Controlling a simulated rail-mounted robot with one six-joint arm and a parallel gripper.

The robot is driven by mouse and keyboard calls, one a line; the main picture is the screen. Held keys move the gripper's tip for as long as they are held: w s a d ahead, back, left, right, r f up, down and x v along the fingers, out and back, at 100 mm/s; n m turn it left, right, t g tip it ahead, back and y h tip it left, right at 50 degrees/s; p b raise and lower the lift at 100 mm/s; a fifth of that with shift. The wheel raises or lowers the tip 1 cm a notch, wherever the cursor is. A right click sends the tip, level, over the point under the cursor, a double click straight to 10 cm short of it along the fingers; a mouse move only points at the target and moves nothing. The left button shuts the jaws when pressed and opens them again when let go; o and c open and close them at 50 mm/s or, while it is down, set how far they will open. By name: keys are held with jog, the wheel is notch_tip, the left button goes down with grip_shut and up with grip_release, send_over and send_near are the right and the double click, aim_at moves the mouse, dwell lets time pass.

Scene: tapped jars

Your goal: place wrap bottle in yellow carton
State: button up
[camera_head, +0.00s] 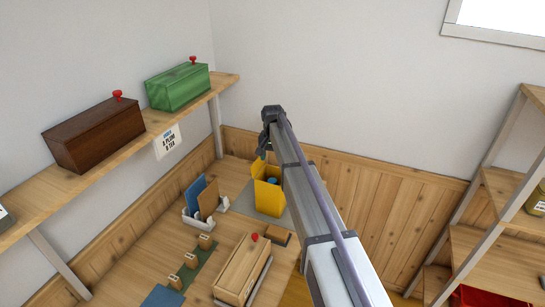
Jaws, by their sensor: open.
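The yellow carton (268,198) stands open on a grey mat on the wooden table, its back flap raised. A small blue round top (273,181) shows at the carton's opening; I cannot tell whether it belongs to the wrap bottle. My gripper (263,153) hangs from the far end of my arm, just above the carton's upper left in the picture. It is small and dark here, open, and I see nothing held in it. My arm hides the carton's right side. No other thing is clearly a wrap bottle.
A white rack (205,207) with blue and brown boards stands left of the carton. A wooden box (243,268) with a red knob and several small blocks stand nearer. A wall shelf holds brown (95,135) and green (178,90) boxes. A red crate (485,297) is at right.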

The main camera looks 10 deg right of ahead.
jog(key=s+f+n+b, duration=0.2)
jog(key=s+n, duration=0.3)
jog(key=s, duration=3.3)
jog(key=shift+s+f+b, duration=0.35)
jog(key=shift+f+b, duration=0.05)
jog(key=shift+b, duration=0.2)
jog(key=shift+c, duration=0.3)
